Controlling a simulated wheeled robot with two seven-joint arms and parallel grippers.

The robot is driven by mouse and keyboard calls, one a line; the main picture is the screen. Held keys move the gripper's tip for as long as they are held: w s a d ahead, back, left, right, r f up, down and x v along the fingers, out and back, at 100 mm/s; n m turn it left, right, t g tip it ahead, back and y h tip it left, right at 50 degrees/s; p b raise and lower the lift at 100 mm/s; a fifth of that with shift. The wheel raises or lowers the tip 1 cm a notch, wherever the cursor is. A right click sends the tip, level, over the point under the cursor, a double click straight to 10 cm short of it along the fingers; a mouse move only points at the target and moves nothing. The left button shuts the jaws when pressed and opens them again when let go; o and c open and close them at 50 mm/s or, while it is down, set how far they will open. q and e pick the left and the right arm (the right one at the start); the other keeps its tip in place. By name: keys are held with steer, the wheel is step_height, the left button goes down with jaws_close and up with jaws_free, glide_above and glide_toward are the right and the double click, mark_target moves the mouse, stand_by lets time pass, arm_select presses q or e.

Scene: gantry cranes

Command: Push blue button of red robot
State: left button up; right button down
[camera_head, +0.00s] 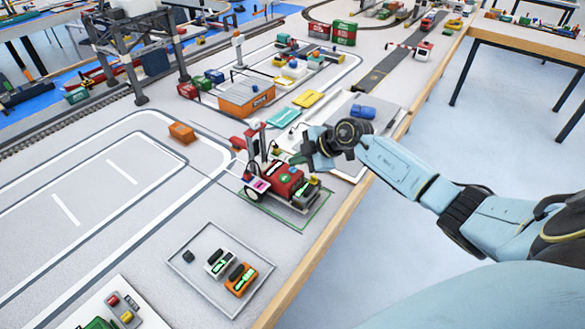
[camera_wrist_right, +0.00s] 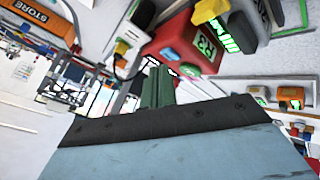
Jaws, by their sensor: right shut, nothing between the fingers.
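The red robot (camera_head: 286,182) stands on the table near its right edge, inside a green outline, with a dark mast and a pink panel at its left side. In the right wrist view its red body (camera_wrist_right: 183,38) with "R3" lettering fills the upper right, beyond the fingers. My left gripper is not in view.
A shallow tray (camera_head: 192,286) with small white and orange vehicles lies nearer me. An orange store building (camera_head: 246,95), an orange block (camera_head: 182,132) and a blue item (camera_head: 363,112) stand around. The wooden table edge (camera_head: 318,250) runs along the right; floor lies beyond.

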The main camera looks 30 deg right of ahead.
steer(key=shift+f, duration=0.55)
stand_by(0.6)
steer(key=shift+r+p, duration=0.9)
steer(key=shift+p, duration=0.4)
step_height(320, 180, up, 6)
steer(key=p, duration=0.8)
